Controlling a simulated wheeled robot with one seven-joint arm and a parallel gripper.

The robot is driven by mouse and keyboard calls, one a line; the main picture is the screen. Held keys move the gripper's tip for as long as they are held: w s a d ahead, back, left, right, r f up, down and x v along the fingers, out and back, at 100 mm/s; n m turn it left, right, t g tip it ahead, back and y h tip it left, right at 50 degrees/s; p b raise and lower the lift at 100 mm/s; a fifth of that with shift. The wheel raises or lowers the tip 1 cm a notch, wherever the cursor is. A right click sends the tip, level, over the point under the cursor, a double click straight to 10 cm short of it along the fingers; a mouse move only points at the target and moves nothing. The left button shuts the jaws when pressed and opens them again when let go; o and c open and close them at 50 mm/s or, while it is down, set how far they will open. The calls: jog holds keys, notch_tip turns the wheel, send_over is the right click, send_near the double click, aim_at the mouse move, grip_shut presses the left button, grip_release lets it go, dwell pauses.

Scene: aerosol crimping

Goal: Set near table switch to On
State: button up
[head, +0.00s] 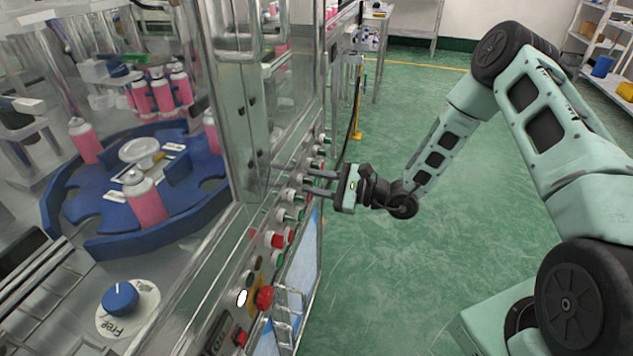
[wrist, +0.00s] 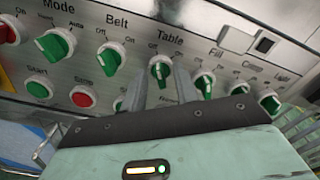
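The Table switch (wrist: 161,69) is a green knob on a white round base, under the label "Table" in the wrist view. Its handle stands roughly upright there; the Off and On marks beside it are too small to read surely. My gripper (wrist: 159,88) is open, its two fingers apart and on either side of the lower part of the knob. I cannot tell whether they touch it. In the head view my gripper (head: 308,182) reaches left to the machine's control panel, with its fingertips close to the row of knobs, hiding part of it.
The Belt knob (wrist: 110,50) is just left and the Fill knob (wrist: 205,82) just right of my fingers. The Mode knob (wrist: 54,45), a green Start button (wrist: 39,88) and a red button (wrist: 82,96) are further left. Open green floor (head: 400,270) lies right of the machine.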

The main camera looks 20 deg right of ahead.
grip_shut()
jog(key=shift+m, duration=0.4)
jog(key=shift+w+d+m+p, duration=0.1)
jog(key=shift+m+p, duration=1.2)
jog(key=shift+m, duration=1.45)
jog(key=shift+d+m+p, duration=0.1)
jog(key=shift+m+p, duration=1.15)
jog(key=shift+m, duration=1.5)
jog(key=shift+o, duration=0.3)
grip_release()
